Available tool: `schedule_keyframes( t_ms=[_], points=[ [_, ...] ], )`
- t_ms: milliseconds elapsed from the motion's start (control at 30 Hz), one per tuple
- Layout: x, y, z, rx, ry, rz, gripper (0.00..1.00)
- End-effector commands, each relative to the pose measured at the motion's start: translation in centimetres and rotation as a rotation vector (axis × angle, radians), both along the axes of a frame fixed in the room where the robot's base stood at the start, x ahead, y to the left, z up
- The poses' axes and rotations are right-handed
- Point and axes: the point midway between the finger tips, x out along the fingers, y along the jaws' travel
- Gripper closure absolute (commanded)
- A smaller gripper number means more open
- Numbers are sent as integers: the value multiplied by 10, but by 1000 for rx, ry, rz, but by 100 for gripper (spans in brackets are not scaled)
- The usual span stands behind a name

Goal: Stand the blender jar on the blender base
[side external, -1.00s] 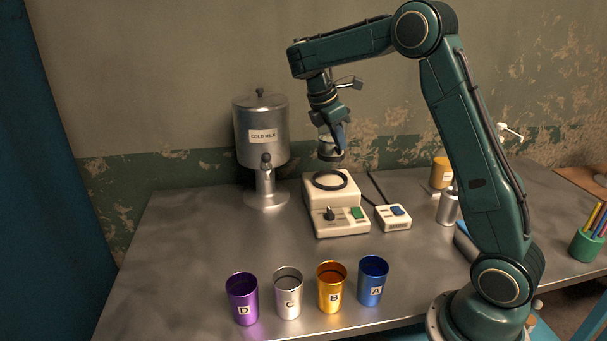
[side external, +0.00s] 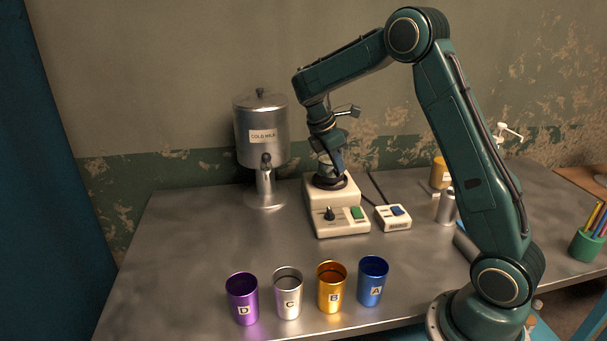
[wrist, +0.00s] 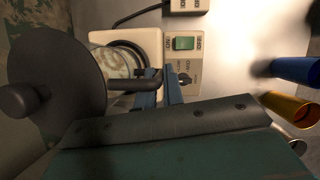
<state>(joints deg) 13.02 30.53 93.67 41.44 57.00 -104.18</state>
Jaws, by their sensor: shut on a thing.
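The blender base (side external: 337,213) is a cream box with a black ring on top, a dark knob and a green switch. The blender jar (side external: 326,169), clear with a dark bottom, is upright at the ring; whether it is fully seated I cannot tell. In the wrist view the jar (wrist: 118,64) shows partly behind its round dark lid, with the base (wrist: 150,42) beyond. My gripper (side external: 338,163) is shut on the jar's dark handle, on its right side. In the wrist view my blue fingers (wrist: 160,88) close around the handle.
A steel milk dispenser (side external: 262,135) stands left of the base. Purple (side external: 242,299), silver (side external: 288,294), gold (side external: 331,288) and blue (side external: 373,281) cups stand in front. The left table area is clear.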

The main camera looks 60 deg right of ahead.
Motion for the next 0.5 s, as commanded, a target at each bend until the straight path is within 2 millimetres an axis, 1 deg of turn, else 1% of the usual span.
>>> schedule_keyframes(
  t_ms=[33,133,500],
  points=[
    [0,0,-5,0,0,-1,100],
    [0,0,-12,-1,-3,-1,100],
    [0,0,-14,-1,-3,-1,100]
  ],
)
